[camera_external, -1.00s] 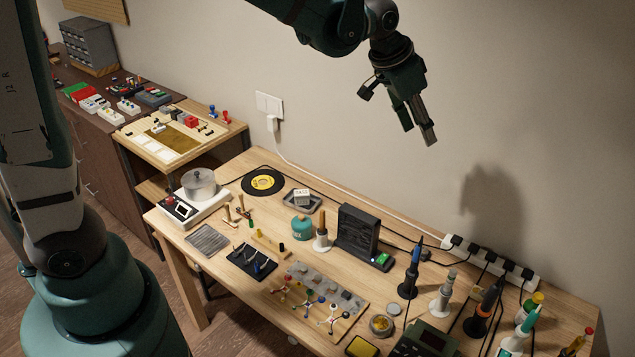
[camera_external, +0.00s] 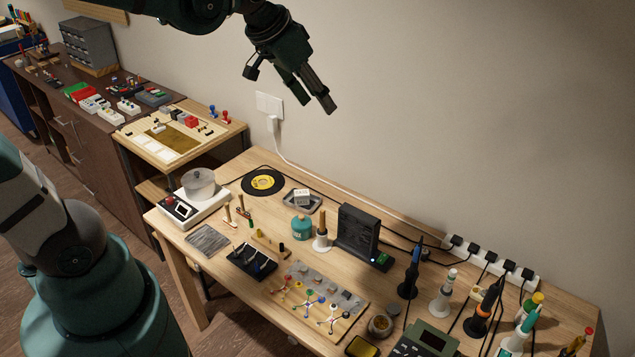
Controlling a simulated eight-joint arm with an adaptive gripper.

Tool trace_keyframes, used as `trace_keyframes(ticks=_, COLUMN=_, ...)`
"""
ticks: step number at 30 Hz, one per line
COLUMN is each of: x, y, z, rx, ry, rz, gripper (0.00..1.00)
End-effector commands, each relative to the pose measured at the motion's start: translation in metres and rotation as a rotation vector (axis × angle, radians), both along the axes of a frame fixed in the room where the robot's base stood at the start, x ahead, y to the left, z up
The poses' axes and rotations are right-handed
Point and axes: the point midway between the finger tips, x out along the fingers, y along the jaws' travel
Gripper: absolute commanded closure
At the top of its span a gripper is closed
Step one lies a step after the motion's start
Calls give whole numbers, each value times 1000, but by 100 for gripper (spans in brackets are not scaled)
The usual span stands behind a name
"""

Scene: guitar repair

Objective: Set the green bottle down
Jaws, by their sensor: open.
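The green bottle (camera_external: 302,228), a squat teal container with a label, stands upright on the wooden workbench (camera_external: 225,268). It is just left of a white holder (camera_external: 321,243) with a brown-handled tool. My gripper (camera_external: 318,106) is in the air high above the back of the workbench, near the wall. Its fingers point down and to the right, are apart, and hold nothing. It is well clear of the bottle.
A tall black block (camera_external: 357,232) stands right of the bottle. Several soldering tools in stands (camera_external: 410,275) and a power strip (camera_external: 490,260) fill the right side. A record (camera_external: 264,182) and a white device with a clear dome (camera_external: 193,204) are at the left.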

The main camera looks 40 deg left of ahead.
Motion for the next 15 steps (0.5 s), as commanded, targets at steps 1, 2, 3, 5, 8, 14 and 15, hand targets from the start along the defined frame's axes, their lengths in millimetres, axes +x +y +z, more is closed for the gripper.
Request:
trace_keyframes(ticks=1, x=-10, y=9, z=0, rx=-2, ry=-3, rz=16, gripper=58)
trace_keyframes(ticks=2, x=-15, y=14, z=0, rx=-3, ry=-5, rz=26, gripper=58)
trace_keyframes(ticks=3, x=-21, y=21, z=1, rx=-4, ry=-8, rz=39, gripper=58)
trace_keyframes(ticks=5, x=-31, y=30, z=1, rx=-6, ry=-12, rz=57, gripper=58)
trace_keyframes(ticks=8, x=-47, y=45, z=-1, rx=-9, ry=-18, rz=88, gripper=58)
trace_keyframes(ticks=14, x=-80, y=71, z=-5, rx=-16, ry=-30, rz=149, gripper=58)
trace_keyframes(ticks=15, x=-87, y=76, z=-6, rx=-17, ry=-33, rz=162, gripper=58)
